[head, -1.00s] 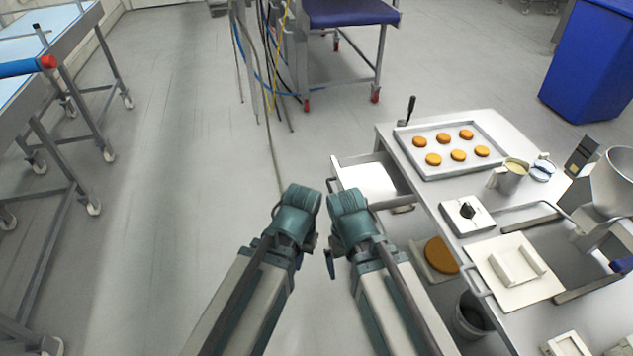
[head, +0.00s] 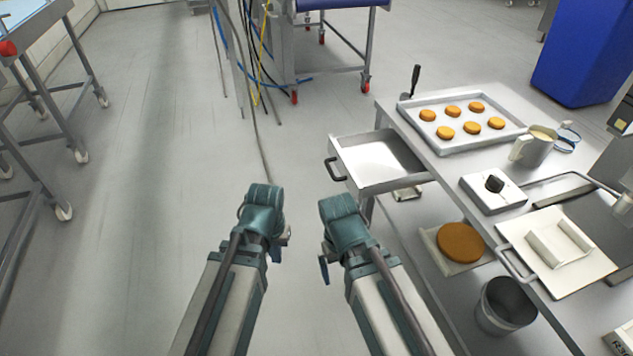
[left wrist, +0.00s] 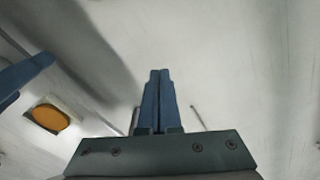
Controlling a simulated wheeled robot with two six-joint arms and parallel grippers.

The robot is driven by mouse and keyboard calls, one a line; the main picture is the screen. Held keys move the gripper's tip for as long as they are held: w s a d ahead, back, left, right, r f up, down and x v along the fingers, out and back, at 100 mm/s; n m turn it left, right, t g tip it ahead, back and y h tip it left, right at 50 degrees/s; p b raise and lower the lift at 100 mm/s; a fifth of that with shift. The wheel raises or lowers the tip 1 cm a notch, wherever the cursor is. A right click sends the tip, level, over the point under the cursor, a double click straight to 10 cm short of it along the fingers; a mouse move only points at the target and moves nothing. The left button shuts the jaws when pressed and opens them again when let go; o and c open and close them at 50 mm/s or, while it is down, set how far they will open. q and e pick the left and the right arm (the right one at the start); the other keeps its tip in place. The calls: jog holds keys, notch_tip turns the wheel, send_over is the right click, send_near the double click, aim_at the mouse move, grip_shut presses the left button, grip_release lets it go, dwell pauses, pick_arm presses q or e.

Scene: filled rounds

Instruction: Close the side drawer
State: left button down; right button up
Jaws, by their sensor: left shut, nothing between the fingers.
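The side drawer (head: 385,160) is pulled out from the left end of the metal table (head: 440,170). It looks empty, and its dark handle (head: 335,170) faces left. My left gripper (head: 277,254) is left of and nearer than the drawer, apart from it, mostly hidden behind its own arm. The left wrist view shows its two blue fingers (left wrist: 158,100) together with nothing between them. My right gripper (head: 324,268) is below the handle in the head view, mostly hidden by its arm. Part of its blue fingers shows at the left wrist view's left edge.
On the table are a tray of orange rounds (head: 489,145), a jug (head: 530,150) and a white box with a dark knob (head: 478,198). A large round (head: 461,243) lies on the lower shelf, near a bucket (head: 506,300).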

pick_arm(q)
jog(key=w+d+f+n+t+h+b, duration=0.3)
jog(key=w+f+t+h+b, duration=0.15)
jog(key=w+f+b, duration=0.85)
jog(key=w+r+n+t+h+b, duration=0.2)
jog(key=w+r+n+t+h, duration=0.1)
jog(key=w+r+n+t, duration=0.9)
jog(key=w+d+m+g+b, duration=0.2)
jog(key=w+d, duration=0.5)
jog(key=w, duration=0.3)
jog(key=shift+w+d+f+m+b, duration=0.2)
jog(key=shift+m+b, duration=0.1)
jog(key=shift+b, duration=0.05)
